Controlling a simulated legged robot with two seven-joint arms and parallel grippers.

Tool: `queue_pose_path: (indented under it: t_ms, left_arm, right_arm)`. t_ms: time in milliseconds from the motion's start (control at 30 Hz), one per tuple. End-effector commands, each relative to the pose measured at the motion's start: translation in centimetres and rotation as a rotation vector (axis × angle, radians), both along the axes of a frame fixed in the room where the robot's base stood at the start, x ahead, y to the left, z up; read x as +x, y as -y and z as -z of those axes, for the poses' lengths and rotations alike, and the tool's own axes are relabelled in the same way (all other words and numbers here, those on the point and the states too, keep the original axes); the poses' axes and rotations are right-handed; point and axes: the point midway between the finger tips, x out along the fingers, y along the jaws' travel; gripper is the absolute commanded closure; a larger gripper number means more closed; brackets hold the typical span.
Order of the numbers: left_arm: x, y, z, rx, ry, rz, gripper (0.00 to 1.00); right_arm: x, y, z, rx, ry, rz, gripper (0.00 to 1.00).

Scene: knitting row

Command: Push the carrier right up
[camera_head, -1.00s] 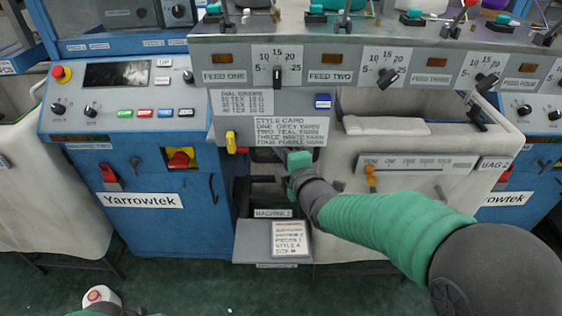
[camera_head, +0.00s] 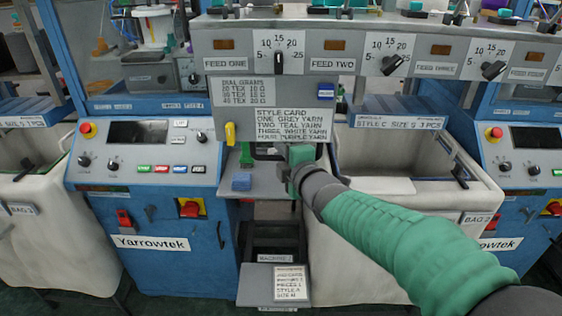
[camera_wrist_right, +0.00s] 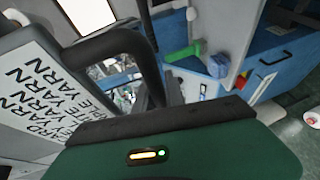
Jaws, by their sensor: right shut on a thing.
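The carrier is a wide grey head (camera_head: 225,75) with feed dials along its front and a style card (camera_head: 290,125) on its lower panel. It hangs raised above the machine bed in the head view. A black bar handle (camera_head: 266,154) is under the panel; it also shows large in the right wrist view (camera_wrist_right: 110,42). My right gripper (camera_head: 290,172) is just below the style card, shut on this handle. My left gripper is out of view.
Below the carrier, a grey shelf (camera_head: 265,185) holds a blue block (camera_head: 241,181) and a green piece (camera_head: 246,156). A blue Yarrowtek control cabinet (camera_head: 150,215) stands left. A cream fabric bin (camera_head: 400,200) stands right, under my arm. A yellow lever (camera_head: 230,134) sits beside the panel.

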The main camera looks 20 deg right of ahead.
Motion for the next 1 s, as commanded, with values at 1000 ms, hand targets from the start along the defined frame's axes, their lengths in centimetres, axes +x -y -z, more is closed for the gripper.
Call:
queue_pose_path:
  t_ms: [1000]
  left_arm:
    - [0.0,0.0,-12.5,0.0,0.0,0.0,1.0]
  right_arm:
    - [0.1,0.0,-17.7,0.002,0.013,0.0,1.0]
